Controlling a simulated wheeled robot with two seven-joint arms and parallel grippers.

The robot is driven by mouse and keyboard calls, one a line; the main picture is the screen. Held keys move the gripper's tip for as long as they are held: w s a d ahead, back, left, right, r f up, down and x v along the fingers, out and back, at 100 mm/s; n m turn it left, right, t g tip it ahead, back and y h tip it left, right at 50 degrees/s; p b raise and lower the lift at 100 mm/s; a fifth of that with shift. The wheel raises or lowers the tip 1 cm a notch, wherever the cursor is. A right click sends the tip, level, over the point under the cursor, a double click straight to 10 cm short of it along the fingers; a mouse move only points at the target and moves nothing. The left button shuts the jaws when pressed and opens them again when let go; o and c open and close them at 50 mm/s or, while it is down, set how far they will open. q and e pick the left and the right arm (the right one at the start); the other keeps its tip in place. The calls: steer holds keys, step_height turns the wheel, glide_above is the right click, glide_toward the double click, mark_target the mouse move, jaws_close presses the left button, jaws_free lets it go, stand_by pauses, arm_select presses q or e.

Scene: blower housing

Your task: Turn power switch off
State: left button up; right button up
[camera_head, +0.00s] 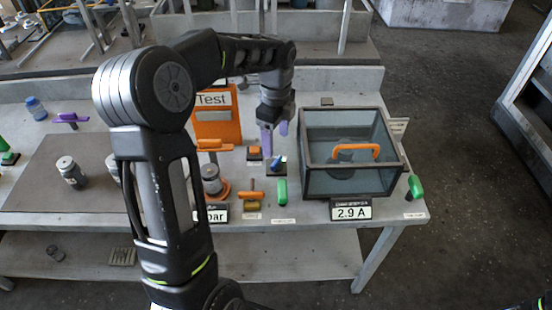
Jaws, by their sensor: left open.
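My left gripper (274,138), with purple fingers pointing down, is over the workbench (310,212) and open, with nothing seen between its fingers. Just below the fingertips is a small switch with a blue and white lever on a black base (277,167), which looks like the power switch. The fingertips look close above or behind it; I cannot tell if they touch it. The lever's on or off position is too small to read. An orange button on a black base (254,153) sits just left of the fingers. My right gripper is not in view.
Right of the switch stands a glass box with an orange handle (355,152) and a 2.9 A display (351,212). A green handle (281,191) and an orange-handled valve (253,198) are in front. An orange Test panel (218,128) stands behind left.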

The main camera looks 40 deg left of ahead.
mark_target(276, 160)
arm_select(q)
steer(key=shift+f, duration=0.15)
step_height(276, 160, down, 8)
steer(key=shift+r+p, duration=0.2)
steer(key=shift+p, duration=0.15)
steer(key=c, duration=1.4)
